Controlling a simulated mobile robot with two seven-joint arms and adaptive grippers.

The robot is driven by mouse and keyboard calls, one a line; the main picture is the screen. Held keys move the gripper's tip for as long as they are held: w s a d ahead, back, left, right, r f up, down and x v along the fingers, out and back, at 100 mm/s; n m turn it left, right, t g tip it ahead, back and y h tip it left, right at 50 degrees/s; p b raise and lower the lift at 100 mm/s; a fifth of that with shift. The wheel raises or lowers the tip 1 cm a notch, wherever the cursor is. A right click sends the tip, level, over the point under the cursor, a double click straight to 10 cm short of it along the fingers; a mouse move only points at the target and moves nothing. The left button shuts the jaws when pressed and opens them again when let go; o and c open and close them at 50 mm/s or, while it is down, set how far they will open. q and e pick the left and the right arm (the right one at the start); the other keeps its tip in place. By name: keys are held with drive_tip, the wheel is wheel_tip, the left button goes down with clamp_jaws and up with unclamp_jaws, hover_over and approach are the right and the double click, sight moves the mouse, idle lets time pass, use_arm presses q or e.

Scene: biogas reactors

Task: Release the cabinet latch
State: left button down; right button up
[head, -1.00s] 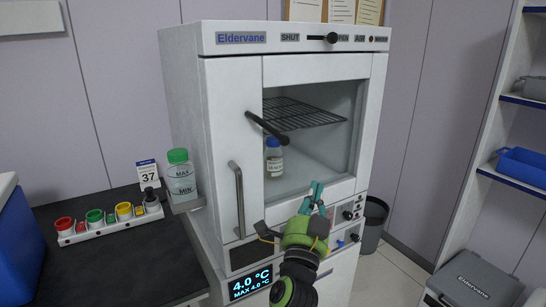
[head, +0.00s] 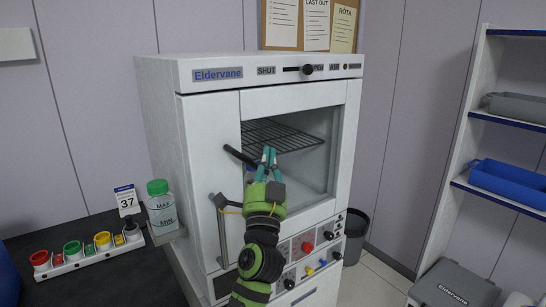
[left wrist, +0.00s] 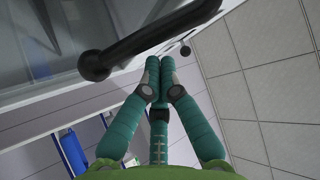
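The cabinet latch looks to be the black lever (head: 238,156) on the front of the white Eldervane cabinet (head: 195,130). It slants down to the right across the left edge of the window. In the left wrist view the lever (left wrist: 150,38) crosses above the fingertips, with its rounded end to the left. My left gripper (head: 268,156) is at the lever's right end in the head view. Its teal fingers (left wrist: 160,65) are together and hold nothing; whether they touch the lever I cannot tell. My right gripper is out of view.
A grey vertical handle (head: 222,230) is left of my arm. A green-capped bottle (head: 160,208) stands on a side ledge. A wire shelf (head: 285,135) is inside the cabinet.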

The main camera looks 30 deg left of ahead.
use_arm(q)
drive_tip(key=shift+s+a+f, duration=0.45)
drive_tip(key=shift+s+f, duration=0.2)
drive_tip(key=shift+f, duration=0.05)
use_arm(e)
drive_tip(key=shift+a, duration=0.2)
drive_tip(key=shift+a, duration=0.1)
